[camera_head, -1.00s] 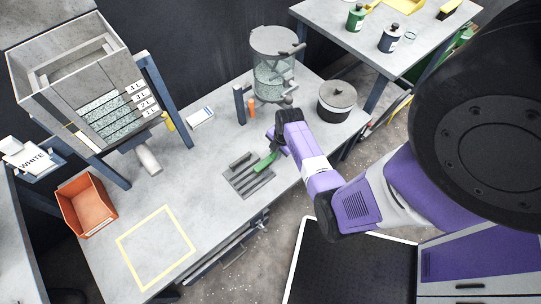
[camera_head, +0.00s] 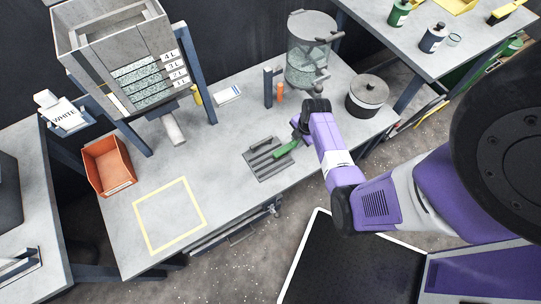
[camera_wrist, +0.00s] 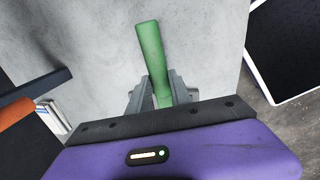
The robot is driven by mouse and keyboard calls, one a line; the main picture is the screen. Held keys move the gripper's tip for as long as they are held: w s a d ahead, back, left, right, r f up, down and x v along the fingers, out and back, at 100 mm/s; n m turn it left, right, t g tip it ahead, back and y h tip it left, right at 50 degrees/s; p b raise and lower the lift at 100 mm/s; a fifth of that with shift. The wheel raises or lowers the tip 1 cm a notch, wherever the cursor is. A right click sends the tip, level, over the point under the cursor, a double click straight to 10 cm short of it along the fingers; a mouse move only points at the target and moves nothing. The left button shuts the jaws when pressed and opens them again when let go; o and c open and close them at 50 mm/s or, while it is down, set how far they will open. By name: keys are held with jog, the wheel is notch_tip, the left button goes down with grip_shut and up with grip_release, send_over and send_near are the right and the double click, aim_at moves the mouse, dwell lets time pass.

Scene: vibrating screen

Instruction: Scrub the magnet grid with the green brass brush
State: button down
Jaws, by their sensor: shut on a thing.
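The magnet grid (camera_head: 267,162) is a dark grey set of parallel bars with a handle, lying flat on the workbench. The green brush (camera_head: 287,148) is over the right part of the grid; whether it touches the bars I cannot tell. My gripper (camera_head: 299,131) is shut on the brush. In the wrist view the green brush handle (camera_wrist: 152,55) sticks out between the fingers of my gripper (camera_wrist: 160,92). The brush's bristles are not visible in either view.
The workbench (camera_head: 235,120) also bears an orange bin (camera_head: 108,165), a yellow taped square (camera_head: 169,215), a glass vessel (camera_head: 309,62), a lidded pot (camera_head: 367,95) and an orange-handled tool (camera_head: 280,92). The screen unit (camera_head: 140,75) stands at the left. Bench space left of the grid is clear.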

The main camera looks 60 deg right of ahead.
jog(key=shift+s+d, duration=0.1)
jog(key=shift+s, duration=0.3)
jog(key=shift+r, duration=0.1)
notch_tip(320, 180, up, 5)
jog(key=p, duration=0.4)
jog(key=shift+w+p, duration=0.1)
jog(key=shift+p, duration=0.25)
jog(key=shift+w, duration=0.1)
